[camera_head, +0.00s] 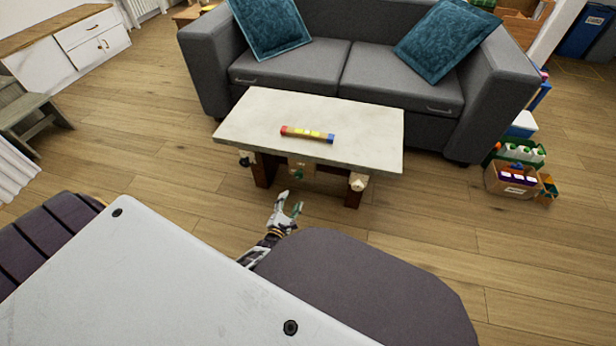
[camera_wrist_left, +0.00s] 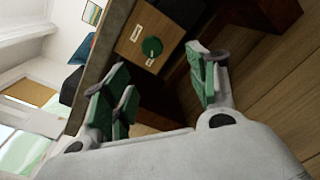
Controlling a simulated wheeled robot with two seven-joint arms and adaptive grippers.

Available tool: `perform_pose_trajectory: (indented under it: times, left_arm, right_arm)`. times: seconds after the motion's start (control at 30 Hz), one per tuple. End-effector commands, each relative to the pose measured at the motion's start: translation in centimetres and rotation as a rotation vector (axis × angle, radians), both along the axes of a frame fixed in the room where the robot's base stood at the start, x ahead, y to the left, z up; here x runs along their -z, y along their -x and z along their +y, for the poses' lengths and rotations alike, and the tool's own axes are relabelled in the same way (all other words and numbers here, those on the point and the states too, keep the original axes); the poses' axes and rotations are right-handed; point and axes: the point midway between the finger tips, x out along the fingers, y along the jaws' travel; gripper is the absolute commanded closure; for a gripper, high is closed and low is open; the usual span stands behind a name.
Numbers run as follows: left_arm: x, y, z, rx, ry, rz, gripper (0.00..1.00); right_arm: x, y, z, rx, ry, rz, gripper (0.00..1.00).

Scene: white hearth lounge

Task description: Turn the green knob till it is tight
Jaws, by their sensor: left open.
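The round green knob (camera_wrist_left: 152,47) sits on a brown wooden panel (camera_wrist_left: 146,35) with small white labels, seen in the left wrist view. In the head view this panel (camera_head: 301,166) is under the front edge of the pale-topped table (camera_head: 365,120); the knob is too small there to make out well. My left gripper (camera_head: 290,204) is low in front of the table, below the panel. Its fingers (camera_wrist_left: 163,75), with green pads, are spread and empty; the knob appears beyond them, apart from both. My right gripper is not in view.
A red, yellow and blue bar (camera_head: 307,134) lies on the table. Pale round-ended fittings (camera_head: 357,183) show under its front edge. A grey sofa (camera_head: 345,70) stands behind.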

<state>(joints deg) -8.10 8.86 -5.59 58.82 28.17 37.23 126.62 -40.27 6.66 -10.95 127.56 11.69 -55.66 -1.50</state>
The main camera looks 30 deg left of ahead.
Motion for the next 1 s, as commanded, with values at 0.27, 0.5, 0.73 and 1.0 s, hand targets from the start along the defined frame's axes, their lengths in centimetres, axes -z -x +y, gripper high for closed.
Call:
perform_pose_trajectory:
  times: [0.27, 0.5, 0.73, 1.0]
  left_arm:
    - [0.1, 0.4, 1.9, -0.056, 0.1, -0.088, 0.42]
    - [0.0, 0.4, 1.9, -0.057, 0.103, -0.091, 0.42]
    - [0.0, 0.2, 2.0, -0.056, 0.102, -0.09, 0.42]
    - [0.1, -1.6, 2.4, -0.056, 0.101, -0.091, 0.42]
  right_arm:
    - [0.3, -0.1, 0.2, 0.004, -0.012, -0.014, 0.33]
    - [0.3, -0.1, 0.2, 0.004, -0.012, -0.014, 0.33]
    - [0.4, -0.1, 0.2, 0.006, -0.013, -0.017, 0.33]
    - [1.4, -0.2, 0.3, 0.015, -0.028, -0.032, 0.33]
